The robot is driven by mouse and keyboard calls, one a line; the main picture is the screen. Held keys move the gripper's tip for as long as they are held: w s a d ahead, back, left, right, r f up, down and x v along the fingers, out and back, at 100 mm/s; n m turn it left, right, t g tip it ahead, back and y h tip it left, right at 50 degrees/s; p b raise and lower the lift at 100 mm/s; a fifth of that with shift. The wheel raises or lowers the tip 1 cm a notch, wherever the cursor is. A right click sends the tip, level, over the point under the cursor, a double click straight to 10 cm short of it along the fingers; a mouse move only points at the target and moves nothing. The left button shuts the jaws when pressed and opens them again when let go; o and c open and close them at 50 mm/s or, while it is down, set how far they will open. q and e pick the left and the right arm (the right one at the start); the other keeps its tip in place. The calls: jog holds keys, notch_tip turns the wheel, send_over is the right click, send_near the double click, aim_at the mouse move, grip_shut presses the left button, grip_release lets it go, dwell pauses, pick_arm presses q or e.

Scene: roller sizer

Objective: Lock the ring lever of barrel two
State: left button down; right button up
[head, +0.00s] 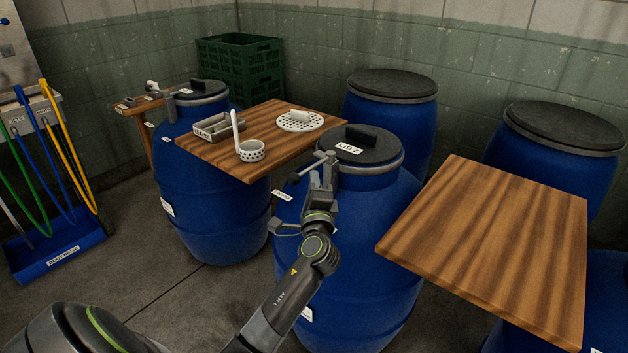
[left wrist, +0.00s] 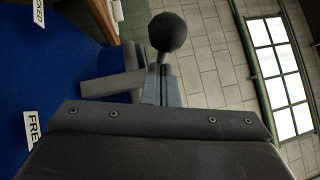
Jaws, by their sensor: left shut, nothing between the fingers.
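Barrel two (head: 370,225) is the blue drum in the middle, with a dark lid (head: 377,139) labelled LID 2 and a grey ring around its top. Its ring lever (head: 312,165) sticks out at the ring's left front. In the left wrist view the lever's black ball knob (left wrist: 168,32) shows just beyond my fingertips. My left gripper (head: 322,180) is shut and empty, close by the lever; I cannot tell whether it touches. A FREE label (left wrist: 33,128) and a LOCKED label (left wrist: 38,12) are on the blue barrel side. My right gripper is not in view.
A wooden board (head: 215,150) with a ladle, a tray and a perforated disc lies left of the lid. A bare wooden board (head: 495,240) stands close on the right. Another blue barrel (head: 205,200) stands left; more stand behind. Green crates (head: 240,65) are at the back.

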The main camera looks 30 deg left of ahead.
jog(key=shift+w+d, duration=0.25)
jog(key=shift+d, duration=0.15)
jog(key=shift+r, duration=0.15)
